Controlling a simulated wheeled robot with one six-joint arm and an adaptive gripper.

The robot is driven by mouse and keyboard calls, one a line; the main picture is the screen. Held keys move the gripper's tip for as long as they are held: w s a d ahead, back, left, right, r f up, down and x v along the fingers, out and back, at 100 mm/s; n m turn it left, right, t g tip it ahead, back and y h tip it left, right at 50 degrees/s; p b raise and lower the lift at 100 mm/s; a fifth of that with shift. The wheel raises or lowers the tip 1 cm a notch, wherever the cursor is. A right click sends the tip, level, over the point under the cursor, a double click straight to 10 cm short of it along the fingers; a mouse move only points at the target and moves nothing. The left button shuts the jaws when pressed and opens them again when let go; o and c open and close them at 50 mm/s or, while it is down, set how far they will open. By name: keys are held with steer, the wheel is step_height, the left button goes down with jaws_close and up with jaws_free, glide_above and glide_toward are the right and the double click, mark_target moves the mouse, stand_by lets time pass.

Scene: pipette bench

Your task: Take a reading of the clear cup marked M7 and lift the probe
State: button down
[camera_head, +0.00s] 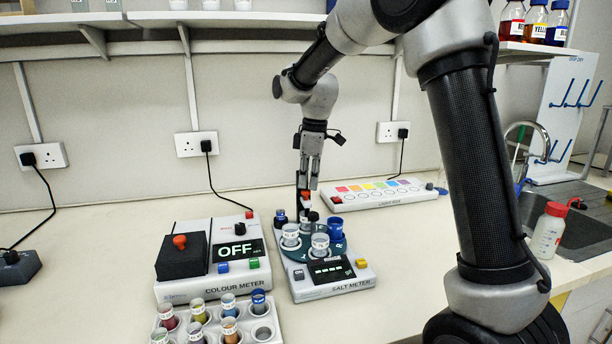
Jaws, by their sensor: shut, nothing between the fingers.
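The labels are too small to read, so I cannot tell which is M7. My gripper (308,187) points down over the back of the turntable, shut and empty. A red-topped part (306,199), perhaps the probe, is just below the fingertips; I cannot tell whether they touch or how low the probe sits.
The colour meter (212,280), its display reading OFF, stands at the left. A rack (170,342) of coloured tubes is in front of it. A strip of colour patches (380,192) lies behind right. A wash bottle (548,231) and sink are at the right.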

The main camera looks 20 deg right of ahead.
steer(key=d, duration=0.1)
steer(key=s+d+r, duration=0.1)
steer(key=shift+d, duration=0.35)
step_height(320, 180, up, 12)
steer(key=d, duration=0.1)
steer(key=shift+s, duration=0.25)
steer(key=shift+d, duration=0.1)
